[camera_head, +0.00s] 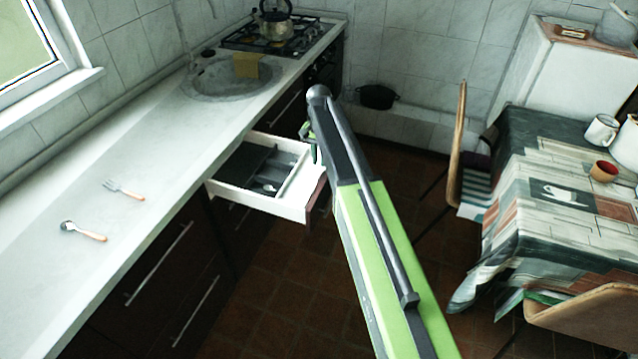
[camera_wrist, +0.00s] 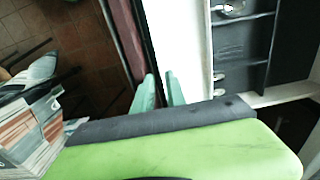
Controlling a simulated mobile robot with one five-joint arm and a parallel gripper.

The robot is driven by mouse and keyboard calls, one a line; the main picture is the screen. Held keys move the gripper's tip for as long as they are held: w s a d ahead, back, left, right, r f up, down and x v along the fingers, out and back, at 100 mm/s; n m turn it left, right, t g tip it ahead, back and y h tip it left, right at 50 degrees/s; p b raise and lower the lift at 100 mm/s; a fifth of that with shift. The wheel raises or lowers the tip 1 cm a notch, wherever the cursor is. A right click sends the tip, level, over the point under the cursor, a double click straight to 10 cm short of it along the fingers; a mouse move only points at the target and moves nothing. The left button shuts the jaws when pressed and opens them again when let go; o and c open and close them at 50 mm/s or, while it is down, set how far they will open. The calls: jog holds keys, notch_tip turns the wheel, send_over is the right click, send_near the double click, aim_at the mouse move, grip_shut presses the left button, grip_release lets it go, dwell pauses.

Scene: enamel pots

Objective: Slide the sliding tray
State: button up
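The sliding tray, a white-walled drawer (camera_head: 291,205) with a dark front (camera_head: 318,198), stands pulled out from under the counter. A dark grey divided insert (camera_head: 247,168) lies in it and holds some cutlery. In the wrist view the drawer's white wall (camera_wrist: 187,45) and the insert (camera_wrist: 240,42) are at the right. In the head view my arm mostly hides the fingers.
A fork (camera_head: 124,189) and a spoon (camera_head: 82,231) lie on the counter (camera_head: 150,150). A sink (camera_head: 225,80) and a stove with a kettle (camera_head: 276,22) are beyond. A chair (camera_head: 458,140) and a cloth-covered table (camera_head: 560,190) stand at the right. Tiled floor (camera_head: 270,290) is open between.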

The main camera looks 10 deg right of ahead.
aim_at(319, 175)
notch_tip(319, 175, down, 7)
jog(key=b, duration=0.5)
jog(key=shift+r, duration=0.2)
jog(key=shift+r, duration=0.1)
grip_shut()
dwell(0.7)
